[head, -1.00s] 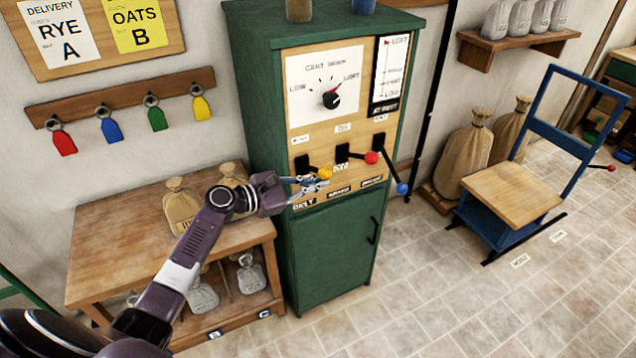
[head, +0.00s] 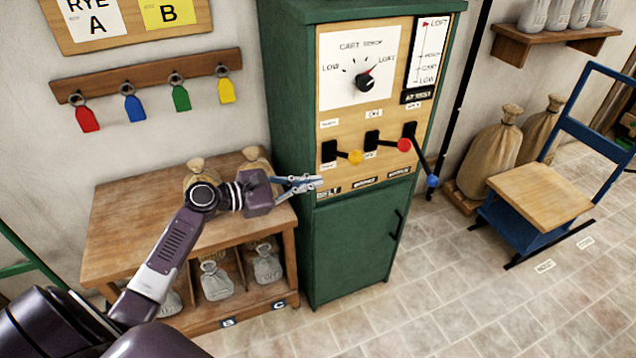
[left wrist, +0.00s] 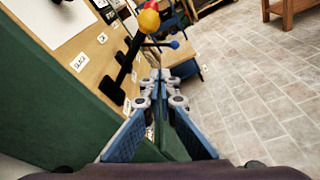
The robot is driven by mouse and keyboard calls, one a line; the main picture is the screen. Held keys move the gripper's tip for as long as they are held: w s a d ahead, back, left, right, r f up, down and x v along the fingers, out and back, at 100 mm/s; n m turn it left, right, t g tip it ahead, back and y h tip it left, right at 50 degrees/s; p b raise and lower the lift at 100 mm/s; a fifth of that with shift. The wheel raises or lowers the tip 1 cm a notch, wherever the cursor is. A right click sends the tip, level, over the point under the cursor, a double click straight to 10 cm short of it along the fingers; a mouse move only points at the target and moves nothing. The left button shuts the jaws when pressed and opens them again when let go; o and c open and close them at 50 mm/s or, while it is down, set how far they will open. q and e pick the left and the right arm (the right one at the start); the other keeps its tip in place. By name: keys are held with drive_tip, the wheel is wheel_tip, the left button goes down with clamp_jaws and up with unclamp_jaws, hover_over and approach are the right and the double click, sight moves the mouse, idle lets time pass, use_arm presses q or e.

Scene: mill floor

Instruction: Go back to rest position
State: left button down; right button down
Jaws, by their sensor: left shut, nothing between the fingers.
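My left gripper (head: 312,183) is shut and empty in the head view. It is in front of the left edge of the green control cabinet (head: 352,250), below and left of the yellow-knobbed lever (head: 355,157). In the left wrist view the fingers (left wrist: 158,78) meet at their tips, with the yellow knob (left wrist: 148,20) beyond them and apart from them. A red-knobbed lever (head: 404,145) and a blue-knobbed lever (head: 432,181) are farther right on the panel. The dial (head: 364,82) points toward "loft". My right gripper is not in view.
A blue cart (head: 540,197) and sacks (head: 490,150) are at right. Tiled floor in front is clear.

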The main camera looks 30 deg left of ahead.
use_arm(q)
drive_tip(key=shift+s+d, duration=0.1)
drive_tip(key=shift+d, duration=0.05)
drive_tip(key=s+a+f+m+g+y, duration=0.15)
drive_tip(key=s+f, duration=0.25)
drive_tip(key=f, duration=0.9)
drive_tip(key=s+f+m+g+y+b, duration=0.1)
drive_tip(key=s+f+m+g+y, duration=0.3)
drive_tip(key=f, duration=0.9)
drive_tip(key=s+f+m+y, duration=0.1)
drive_tip(key=s+f, duration=0.4)
drive_tip(key=f, duration=0.7)
drive_tip(key=s+d+f+m+g+y+b, duration=0.1)
drive_tip(key=s+d+f+m+g, duration=0.1)
drive_tip(key=s+f+m, duration=0.5)
drive_tip(key=s+d+f+m+g+y, duration=0.1)
drive_tip(key=s+d+f+m+g, duration=0.1)
drive_tip(key=s+f, duration=0.9)
drive_tip(key=s+d+f+m+g, duration=0.1)
drive_tip(key=s+d+f+m, duration=0.1)
drive_tip(key=s, duration=0.4)
drive_tip(key=s+d+f+m, duration=0.1)
drive_tip(key=s+d+m, duration=0.2)
drive_tip(key=s+m, duration=0.2)
drive_tip(key=s+d+f+m+g+b, duration=0.1)
drive_tip(key=s+m, duration=0.3)
drive_tip(key=s, duration=0.5)
drive_tip(key=shift+d+f+g, duration=0.35)
drive_tip(key=shift+d+f, duration=0.3)
drive_tip(key=shift+f, duration=0.15)
